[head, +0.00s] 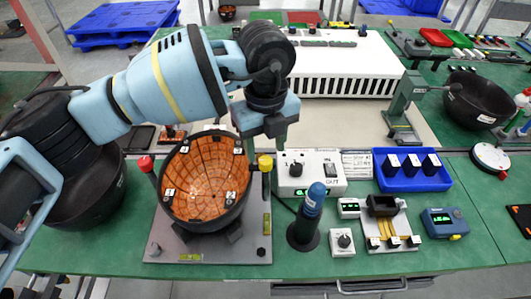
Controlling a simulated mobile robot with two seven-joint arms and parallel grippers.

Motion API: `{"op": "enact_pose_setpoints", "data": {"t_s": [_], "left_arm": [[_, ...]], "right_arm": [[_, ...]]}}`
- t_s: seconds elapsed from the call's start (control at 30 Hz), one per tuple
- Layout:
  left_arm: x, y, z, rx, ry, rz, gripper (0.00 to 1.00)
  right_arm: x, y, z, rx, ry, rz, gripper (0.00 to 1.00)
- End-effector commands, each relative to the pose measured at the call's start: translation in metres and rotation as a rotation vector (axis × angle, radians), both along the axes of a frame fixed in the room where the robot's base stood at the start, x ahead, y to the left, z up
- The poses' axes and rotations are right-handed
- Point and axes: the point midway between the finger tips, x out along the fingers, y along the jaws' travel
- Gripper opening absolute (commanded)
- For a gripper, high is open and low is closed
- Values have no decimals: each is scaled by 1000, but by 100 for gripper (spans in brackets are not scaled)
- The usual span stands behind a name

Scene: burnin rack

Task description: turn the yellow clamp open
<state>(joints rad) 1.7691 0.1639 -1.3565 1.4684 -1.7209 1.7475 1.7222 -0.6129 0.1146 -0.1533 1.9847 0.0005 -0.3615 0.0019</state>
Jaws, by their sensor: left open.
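The yellow clamp (265,162) is a yellow-capped post at the right side of a dark round bowl. The bowl's orange tiled inside (204,178) faces up and toward me. The bowl stands on a grey base plate (165,240). A red-capped clamp (146,163) stands on the bowl's left side. My left gripper (268,138) points down just above the yellow clamp and is open. I cannot tell whether its fingers touch the cap. My right gripper is not in view.
Right of the clamp stand a white switch box (312,172), a dark blue-topped cylinder (306,218), a blue tray (411,183) with black blocks and a small test fixture (388,222). A green stand (405,105) and a large white vented unit (345,65) are behind.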

Motion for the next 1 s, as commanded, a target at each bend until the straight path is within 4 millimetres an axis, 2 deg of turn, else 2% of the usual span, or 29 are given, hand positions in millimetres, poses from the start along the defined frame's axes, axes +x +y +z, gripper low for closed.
{"op": "enact_pose_setpoints", "data": {"t_s": [0.1,0.23,0.6,0.93,1.0], "left_arm": [[-1,0,-17,0,2,-1,48],[0,0,-28,0,0,0,48],[0,0,-33,0,-1,0,48],[0,0,-33,0,-1,0,5],[0,0,-33,0,-1,-1,4]], "right_arm": [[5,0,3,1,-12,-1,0],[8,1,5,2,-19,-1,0],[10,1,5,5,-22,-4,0],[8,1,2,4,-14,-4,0],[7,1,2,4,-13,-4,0]]}}
